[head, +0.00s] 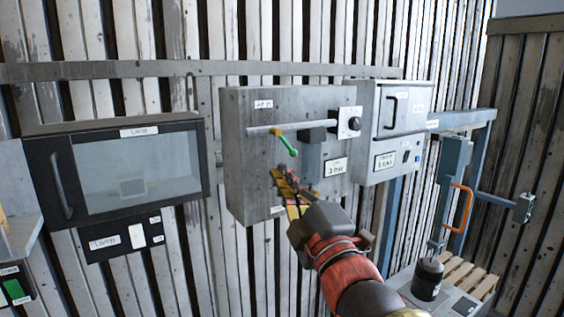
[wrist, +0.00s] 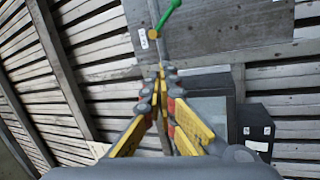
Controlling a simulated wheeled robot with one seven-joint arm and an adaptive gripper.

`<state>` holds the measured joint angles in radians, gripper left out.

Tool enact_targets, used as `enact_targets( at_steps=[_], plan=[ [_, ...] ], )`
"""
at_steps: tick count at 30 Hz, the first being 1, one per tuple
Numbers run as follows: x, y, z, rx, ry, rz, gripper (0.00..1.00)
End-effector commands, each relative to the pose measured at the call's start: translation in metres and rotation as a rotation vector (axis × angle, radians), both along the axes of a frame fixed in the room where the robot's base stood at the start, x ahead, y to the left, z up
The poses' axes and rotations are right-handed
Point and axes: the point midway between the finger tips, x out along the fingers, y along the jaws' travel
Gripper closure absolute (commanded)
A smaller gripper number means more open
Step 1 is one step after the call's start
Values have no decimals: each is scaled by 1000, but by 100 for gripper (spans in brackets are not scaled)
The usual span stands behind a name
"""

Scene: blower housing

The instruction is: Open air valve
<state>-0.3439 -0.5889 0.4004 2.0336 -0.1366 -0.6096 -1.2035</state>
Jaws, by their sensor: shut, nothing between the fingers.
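The air valve is on a grey wall panel (head: 245,165) in the middle of the head view. Its green lever (head: 287,145) slants down and right from a yellow-green pivot on a thin horizontal pipe (head: 255,129). In the wrist view the green lever (wrist: 169,14) rises up and right from a yellow pivot (wrist: 153,34). My gripper (head: 282,180) is just below the lever in the head view, apart from it. In the wrist view my gripper (wrist: 161,72) has its yellow fingertips together with nothing between them, below the pivot in the picture.
A grey block (head: 310,158) sticks out of the panel right beside the lever. A black dial (head: 353,123) is to its upper right. An orange handle (head: 464,205) is further right.

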Motion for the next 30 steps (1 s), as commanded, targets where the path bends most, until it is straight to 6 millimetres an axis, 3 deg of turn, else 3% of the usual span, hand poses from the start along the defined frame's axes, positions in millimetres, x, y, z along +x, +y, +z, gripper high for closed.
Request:
enact_targets(
  at_steps=[6, 13, 20, 30],
  plan=[
    [10, -19, -39, -356, -27, -179, 100],
    [15, -24, -56, -658, -87, -266, 100],
    [20, -22, -55, -745, -120, -286, 100],
    [67, -6, -47, -743, -118, -285, 100]
  ],
)
